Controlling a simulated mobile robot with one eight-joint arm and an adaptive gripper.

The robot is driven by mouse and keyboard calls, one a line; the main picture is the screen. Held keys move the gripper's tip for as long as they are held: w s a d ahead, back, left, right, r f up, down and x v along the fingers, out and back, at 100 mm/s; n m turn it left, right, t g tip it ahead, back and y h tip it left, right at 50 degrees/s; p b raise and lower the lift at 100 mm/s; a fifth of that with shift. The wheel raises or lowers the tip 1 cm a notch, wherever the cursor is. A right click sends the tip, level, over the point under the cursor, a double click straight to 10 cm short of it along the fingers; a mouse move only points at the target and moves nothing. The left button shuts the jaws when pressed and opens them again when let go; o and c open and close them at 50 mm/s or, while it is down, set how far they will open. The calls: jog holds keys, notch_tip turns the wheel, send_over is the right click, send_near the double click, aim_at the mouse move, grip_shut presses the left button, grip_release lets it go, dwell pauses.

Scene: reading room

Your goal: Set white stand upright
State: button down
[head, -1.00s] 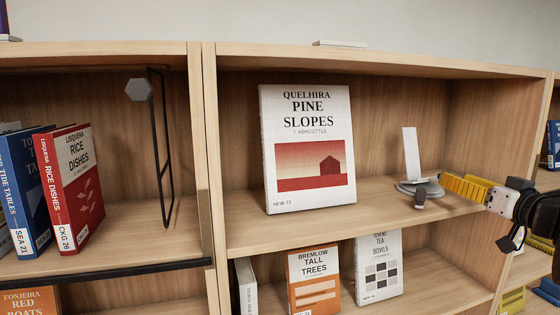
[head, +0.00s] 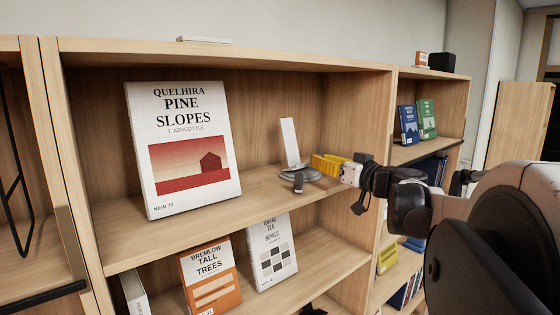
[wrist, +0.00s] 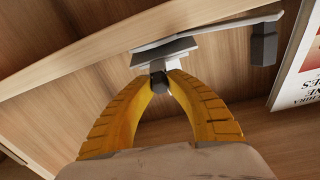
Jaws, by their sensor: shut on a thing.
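The white stand (head: 290,141) is at the right of the shelf in the head view. Its white panel stands up, leaning slightly left, above a grey round base (head: 313,174). A small dark grey block (head: 298,184) sits at the base's front. In the wrist view the stand shows as a pale plate (wrist: 168,50) with a thin bar running right to the dark block (wrist: 264,45). My gripper (head: 316,163) reaches in from the right, its yellow fingers shut on a part of the stand. In the wrist view the fingertips (wrist: 161,78) close around a short dark round part under the plate.
The book Pine Slopes (head: 183,150) stands to the left on the same shelf, with bare board between. The bookcase's right side panel (head: 384,150) is close to my arm. Two books (head: 210,277) (head: 272,252) stand on the shelf below.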

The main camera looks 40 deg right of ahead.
jog(key=shift+s+f+t+b, duration=0.1)
jog(key=shift+f+t+b, duration=0.3)
jog(key=shift+f+b, duration=0.45)
jog(key=shift+s+r+t+b, duration=0.15)
jog(key=shift+t+b, duration=0.15)
jog(key=shift+b, duration=0.35)
jog(key=shift+r, duration=0.1)
jog(key=c, duration=1.3)
grip_release()
jog(key=s, duration=0.4)
jog(key=s+f, duration=0.1)
jog(key=s, duration=0.7)
jog(key=shift+f, duration=0.25)
jog(key=shift+w, duration=0.1)
